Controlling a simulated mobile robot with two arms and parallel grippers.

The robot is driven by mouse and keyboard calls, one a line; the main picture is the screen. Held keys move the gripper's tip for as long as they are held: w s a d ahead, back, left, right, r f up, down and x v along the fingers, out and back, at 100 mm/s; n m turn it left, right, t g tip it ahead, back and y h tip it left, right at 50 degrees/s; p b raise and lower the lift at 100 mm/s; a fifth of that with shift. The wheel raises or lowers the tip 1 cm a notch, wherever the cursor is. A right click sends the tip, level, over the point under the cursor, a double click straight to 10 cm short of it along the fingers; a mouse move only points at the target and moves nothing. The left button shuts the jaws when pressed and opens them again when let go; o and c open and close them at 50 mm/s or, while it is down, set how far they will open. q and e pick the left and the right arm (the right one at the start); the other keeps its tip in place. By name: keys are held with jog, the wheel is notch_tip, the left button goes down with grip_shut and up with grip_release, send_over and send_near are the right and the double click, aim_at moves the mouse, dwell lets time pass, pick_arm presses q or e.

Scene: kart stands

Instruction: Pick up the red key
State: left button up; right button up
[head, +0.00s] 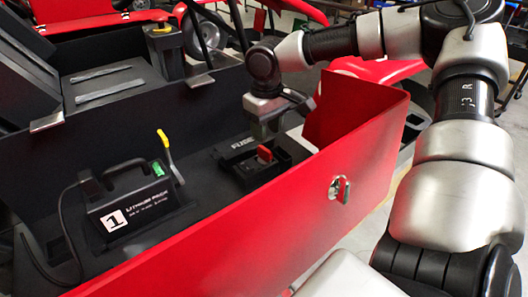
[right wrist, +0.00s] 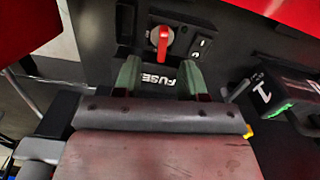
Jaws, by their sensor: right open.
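A red key-like handle (head: 264,153) sits in the black fuse box (head: 283,172) inside the kart's red-walled bay. It also shows in the right wrist view (right wrist: 161,42), upright in its round seat. A second red piece (head: 341,189), on a silver lock, is on the outside of the red panel. My right gripper (head: 267,132) is open and empty, above the fuse box and close to the handle. In the right wrist view its green fingertips (right wrist: 162,72) are spread just short of the handle, over the FUSE label. My left gripper is not in view.
A black lithium pack (head: 135,208) marked 1, with a cable and a yellow lever, stands left of the fuse box. The red panel (head: 260,240) walls the bay at front and right. More karts stand behind.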

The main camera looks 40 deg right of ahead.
aim_at(264, 147)
jog(key=shift+w+a+f, duration=0.1)
jog(key=shift+w+f, duration=0.1)
jog(key=shift+f, duration=1.4)
jog(key=shift+w+a+f, duration=0.1)
jog(key=shift+w+f, duration=0.1)
jog(key=shift+f, duration=1.35)
grip_shut()
